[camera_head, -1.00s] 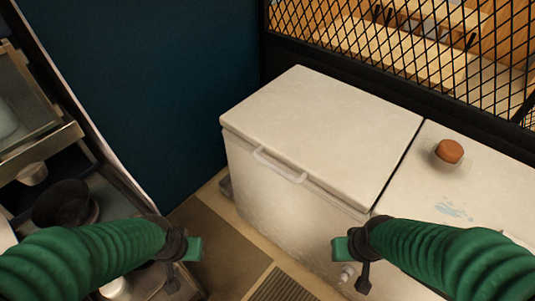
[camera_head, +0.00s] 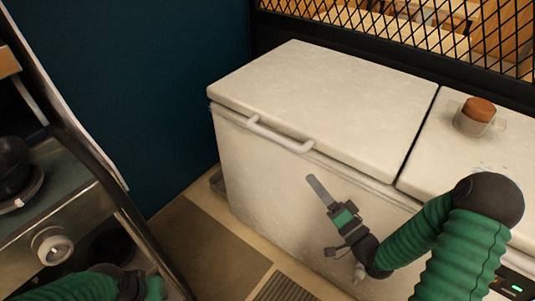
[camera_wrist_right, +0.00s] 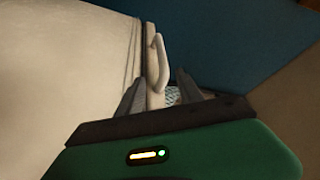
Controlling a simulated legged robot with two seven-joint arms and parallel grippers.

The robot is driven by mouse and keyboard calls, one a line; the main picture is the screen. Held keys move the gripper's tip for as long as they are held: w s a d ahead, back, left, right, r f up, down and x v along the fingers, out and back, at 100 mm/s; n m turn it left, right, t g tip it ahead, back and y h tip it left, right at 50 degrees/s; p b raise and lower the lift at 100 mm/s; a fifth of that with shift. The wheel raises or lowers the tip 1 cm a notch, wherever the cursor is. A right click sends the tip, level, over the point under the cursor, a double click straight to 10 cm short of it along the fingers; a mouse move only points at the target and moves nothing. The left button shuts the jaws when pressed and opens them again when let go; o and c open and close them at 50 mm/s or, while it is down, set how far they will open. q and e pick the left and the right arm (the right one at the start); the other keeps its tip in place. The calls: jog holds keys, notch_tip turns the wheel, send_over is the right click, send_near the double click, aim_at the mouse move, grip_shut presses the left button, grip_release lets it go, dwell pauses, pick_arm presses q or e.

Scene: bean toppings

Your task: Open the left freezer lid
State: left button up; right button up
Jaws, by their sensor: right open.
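The left freezer lid (camera_head: 325,105) is white and lies shut on the chest freezer (camera_head: 262,170). Its pale bar handle (camera_head: 280,137) runs along the lid's front edge. My right gripper (camera_head: 318,187) is in front of the freezer, below and slightly right of the handle, apart from it. In the right wrist view, the handle (camera_wrist_right: 159,62) shows ahead, around the gap between the open, empty fingers (camera_wrist_right: 157,88). My left arm (camera_head: 100,286) is at the bottom left edge, and its gripper's fingers cannot be made out.
The right freezer lid (camera_head: 480,150) bears a small container with a brown top (camera_head: 479,109). A black mesh partition (camera_head: 400,40) stands behind. A counter with a dark pot (camera_head: 12,165) is at the left. The floor (camera_head: 205,250) between counter and freezer is clear.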

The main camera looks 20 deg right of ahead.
aim_at(282, 142)
jog(key=b+x, duration=0.1)
jog(key=x, duration=0.7)
jog(key=b+x, duration=0.1)
jog(key=x, duration=0.7)
jog(key=shift+w+a+r, duration=0.15)
jog(key=shift+w+r, duration=0.15)
jog(key=shift+w, duration=0.05)
jog(key=c, duration=0.9)
grip_shut()
jog(key=shift+s+f, duration=0.1)
jog(key=shift+f, duration=0.05)
